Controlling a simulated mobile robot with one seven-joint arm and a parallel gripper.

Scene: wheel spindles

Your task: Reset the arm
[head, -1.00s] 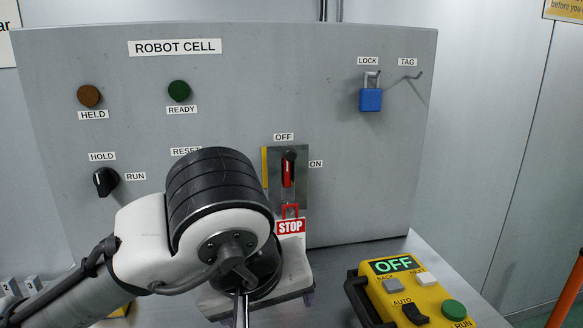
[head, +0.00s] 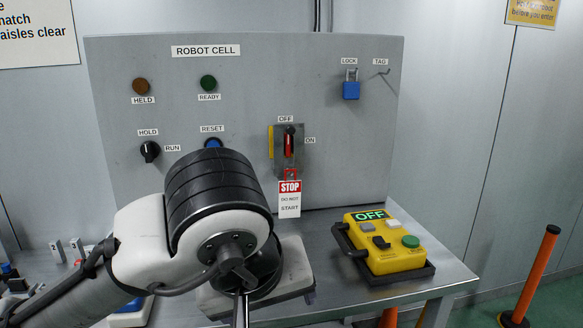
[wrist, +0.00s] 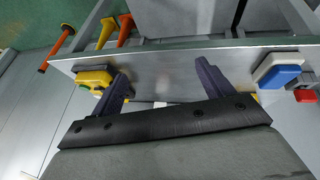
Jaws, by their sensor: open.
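My gripper (wrist: 162,72) shows in the wrist view with its two dark fingers wide apart and nothing between them. The steel table's edge lies beyond the fingertips. In the head view my arm is bent in front of the panel, and its rounded joint hides the gripper. The blue RESET button (head: 212,143) shows just above my arm on the grey ROBOT CELL panel (head: 350,150). My gripper is apart from everything visible.
The panel carries a black HOLD/RUN knob (head: 150,151), a red-handled switch (head: 288,145) upright at OFF with a STOP tag (head: 289,199) below, and a blue padlock (head: 351,90). A yellow pendant (head: 385,258) reading OFF sits on the table (head: 440,270). Orange posts (head: 537,275) stand right.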

